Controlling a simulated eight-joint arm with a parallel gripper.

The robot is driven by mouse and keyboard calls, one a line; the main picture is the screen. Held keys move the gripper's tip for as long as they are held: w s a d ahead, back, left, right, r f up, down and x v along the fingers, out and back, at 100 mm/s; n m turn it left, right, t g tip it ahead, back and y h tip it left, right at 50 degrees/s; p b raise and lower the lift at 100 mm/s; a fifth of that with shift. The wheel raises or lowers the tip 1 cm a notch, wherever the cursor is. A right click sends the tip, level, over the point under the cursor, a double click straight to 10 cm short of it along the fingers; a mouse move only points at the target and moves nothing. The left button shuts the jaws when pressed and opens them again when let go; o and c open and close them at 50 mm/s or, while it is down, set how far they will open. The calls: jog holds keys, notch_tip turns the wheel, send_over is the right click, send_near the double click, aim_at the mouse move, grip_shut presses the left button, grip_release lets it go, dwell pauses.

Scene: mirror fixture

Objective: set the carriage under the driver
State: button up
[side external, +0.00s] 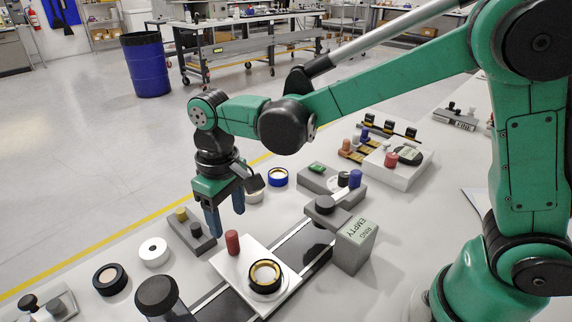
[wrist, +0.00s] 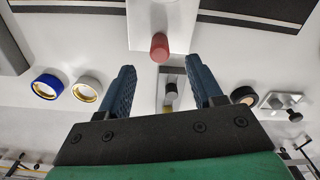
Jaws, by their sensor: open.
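The white carriage plate (side external: 240,262) sits across a dark rail track (side external: 298,250). It carries a red peg (side external: 232,243) and a black ring with a gold inner edge (side external: 265,275). My gripper (side external: 224,213) is open and empty, pointing down just behind the red peg. In the wrist view the red peg (wrist: 159,47) stands just beyond and between the fingertips (wrist: 160,68), with the plate (wrist: 165,18) behind it. A grey block labelled "RING EMPTY" (side external: 352,243) with a black knob stands over the track's right part. I cannot tell which part is the driver.
A grey block with yellow and black pegs (side external: 190,230) lies left of my gripper. White (side external: 154,252) and black rolls (side external: 110,279) and a blue ring (side external: 278,177) lie nearby. A black-topped post (side external: 157,295) stands at the front left. Grey and white peg blocks (side external: 398,168) stand behind the track.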

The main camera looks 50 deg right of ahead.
aim_at(231, 233)
jog(key=shift+f, duration=2.65)
grip_shut()
